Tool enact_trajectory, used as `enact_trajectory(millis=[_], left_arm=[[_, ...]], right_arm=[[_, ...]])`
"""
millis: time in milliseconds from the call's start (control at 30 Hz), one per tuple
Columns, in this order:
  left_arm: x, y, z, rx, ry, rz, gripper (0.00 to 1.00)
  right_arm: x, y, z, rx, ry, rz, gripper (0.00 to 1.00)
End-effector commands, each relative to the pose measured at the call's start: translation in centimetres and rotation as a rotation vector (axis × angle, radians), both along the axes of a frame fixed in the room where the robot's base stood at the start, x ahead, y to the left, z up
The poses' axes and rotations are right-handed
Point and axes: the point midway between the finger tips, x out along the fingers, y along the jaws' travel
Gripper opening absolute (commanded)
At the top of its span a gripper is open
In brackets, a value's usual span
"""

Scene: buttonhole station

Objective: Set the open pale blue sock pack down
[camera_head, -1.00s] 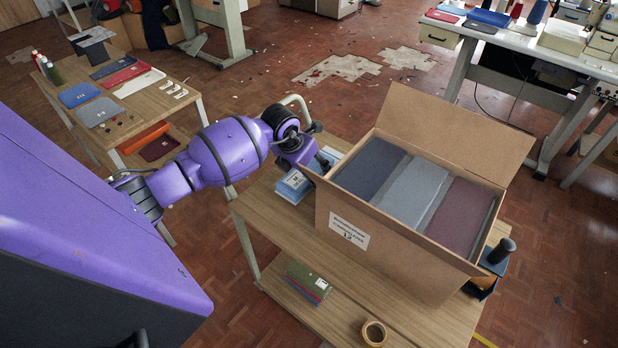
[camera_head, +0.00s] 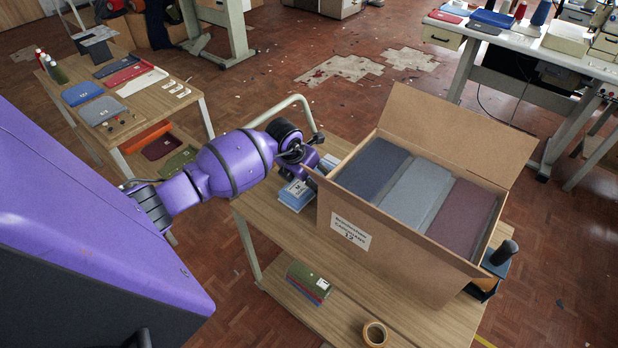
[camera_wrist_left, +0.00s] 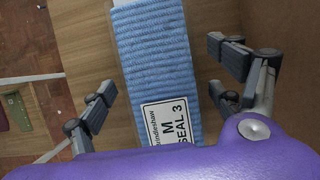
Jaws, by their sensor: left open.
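A pale blue ribbed sock pack (camera_wrist_left: 155,60) with a white label reading "M" and "SEAL 3" lies on the wooden table top in the left wrist view. In the head view pale blue packs (camera_head: 297,194) show at the table's left end, beside the carton. My left gripper (camera_wrist_left: 161,88) is open, with one finger on each side of the pack and visible gaps between. In the head view my left gripper (camera_head: 306,170) is over the packs, and its fingertips are mostly hidden. My right gripper is not in view.
An open cardboard carton (camera_head: 345,207) holding dark blue, grey-blue and maroon packs stands close to the right of my gripper. A metal rail (camera_head: 290,103) rises behind my wrist. A tape roll (camera_head: 374,334) and folded packs (camera_head: 309,283) are on the lower shelf.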

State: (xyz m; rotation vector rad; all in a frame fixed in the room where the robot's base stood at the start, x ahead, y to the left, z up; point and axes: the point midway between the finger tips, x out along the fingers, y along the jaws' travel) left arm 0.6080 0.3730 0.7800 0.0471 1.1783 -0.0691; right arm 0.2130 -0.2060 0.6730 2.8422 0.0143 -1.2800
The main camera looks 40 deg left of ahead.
Motion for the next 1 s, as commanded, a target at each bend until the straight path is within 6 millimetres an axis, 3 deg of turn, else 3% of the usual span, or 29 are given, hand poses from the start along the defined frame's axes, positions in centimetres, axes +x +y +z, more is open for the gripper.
enact_trajectory(millis=[267, 700, 1000], left_arm=[[-0.4, 0.2, 1.7, 0.002, -0.004, -0.001, 0.85], [-3.8, 0.4, 9.7, 0.002, -0.002, -0.001, 0.85], [-4.6, 0.4, 11.4, 0.000, 0.000, 0.001, 0.85]], right_arm=[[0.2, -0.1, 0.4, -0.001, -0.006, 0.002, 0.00], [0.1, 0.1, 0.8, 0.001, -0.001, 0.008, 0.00], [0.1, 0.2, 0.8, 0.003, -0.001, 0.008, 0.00]])
